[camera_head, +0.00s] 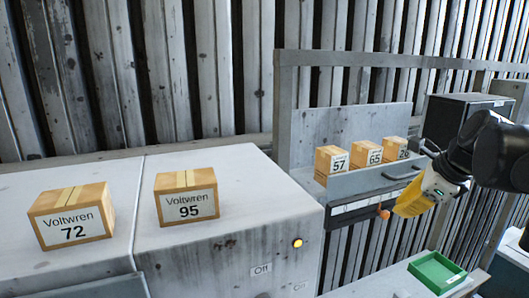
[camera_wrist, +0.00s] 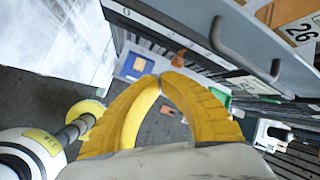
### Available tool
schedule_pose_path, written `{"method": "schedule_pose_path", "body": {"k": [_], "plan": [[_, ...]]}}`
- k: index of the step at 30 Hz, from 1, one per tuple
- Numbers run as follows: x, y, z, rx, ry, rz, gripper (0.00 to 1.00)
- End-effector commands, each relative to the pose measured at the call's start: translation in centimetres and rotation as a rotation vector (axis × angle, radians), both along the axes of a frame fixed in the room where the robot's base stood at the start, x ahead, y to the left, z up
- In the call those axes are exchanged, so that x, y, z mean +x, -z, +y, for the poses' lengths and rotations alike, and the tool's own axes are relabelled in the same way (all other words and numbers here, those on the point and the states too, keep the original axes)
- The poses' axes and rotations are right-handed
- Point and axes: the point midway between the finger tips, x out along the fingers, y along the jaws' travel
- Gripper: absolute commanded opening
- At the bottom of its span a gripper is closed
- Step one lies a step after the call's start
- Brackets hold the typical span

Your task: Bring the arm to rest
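My gripper (camera_head: 405,207) is at the right in the head view, its yellow fingers pointing down and to the left, in front of the grey shelf unit (camera_head: 355,187). In the wrist view my gripper (camera_wrist: 160,78) shows two curved yellow fingers whose tips meet. Nothing shows between them. My dark arm reaches in from the right edge, and part of it is outside the head view.
Boxes 72 (camera_head: 72,216) and 95 (camera_head: 187,196) stand on the pale housing (camera_head: 245,180). Boxes 57 (camera_head: 331,161), 65 (camera_head: 367,152) and 26 (camera_head: 395,149) sit on the shelf. An orange knob (camera_head: 383,212) is near my fingers; a green tray (camera_head: 437,271) lies below.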

Motion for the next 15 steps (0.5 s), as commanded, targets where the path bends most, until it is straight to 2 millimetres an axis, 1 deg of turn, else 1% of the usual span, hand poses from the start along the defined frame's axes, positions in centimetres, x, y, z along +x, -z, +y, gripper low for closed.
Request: {"method": "schedule_pose_path", "body": {"k": [1,2,3,5,6,8,9,11,12,14,15], "plan": [[-1.1,4.5,1.5,-0.062,-0.088,-0.011,0.0],[-1.7,6.0,2.2,-0.106,-0.146,-0.02,0.0],[-2.5,8.0,3.1,-0.164,-0.221,-0.031,0.0],[-3.7,11.1,4.4,-0.249,-0.338,-0.046,0.0],[-4.6,13.2,5.3,-0.306,-0.416,-0.056,0.0],[-5.9,16.4,6.4,-0.391,-0.532,-0.072,0.0],[-6.7,18.5,7.2,-0.447,-0.611,-0.082,0.0],[-8.0,21.8,8.2,-0.533,-0.729,-0.097,0.0],[-8.9,24.0,8.9,-0.59,-0.807,-0.107,0.0],[-10.2,27.3,9.8,-0.675,-0.927,-0.121,0.0],[-11.1,29.6,10.3,-0.732,-1.005,-0.13,0.0]]}}
